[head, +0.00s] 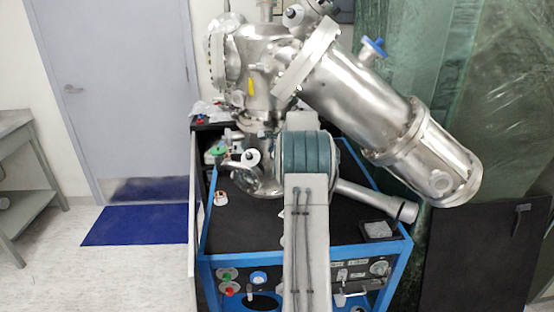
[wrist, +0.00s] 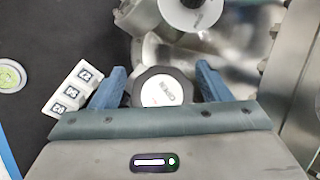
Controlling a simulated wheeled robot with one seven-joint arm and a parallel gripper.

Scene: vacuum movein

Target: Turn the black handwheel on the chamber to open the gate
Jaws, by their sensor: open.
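The black handwheel (wrist: 163,90) has a dark rim and a pale, lettered centre disc. In the wrist view it lies between the two blue fingers of my gripper (wrist: 160,82). The fingers are open, one on each side of the wheel, with a gap visible at least on the right; whether the left one touches is unclear. The steel chamber (head: 262,65) stands at the back in the head view, with a large cylinder (head: 365,100) slanting down to the right. My arm hides my gripper in the head view.
A second wheel with a white face (wrist: 190,12) is just beyond the handwheel. A white block with square tags (wrist: 75,88) lies by the left finger. The black-topped blue cart (head: 250,225) stands below the chamber. A blue-handled valve (head: 374,46) sits on the cylinder.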

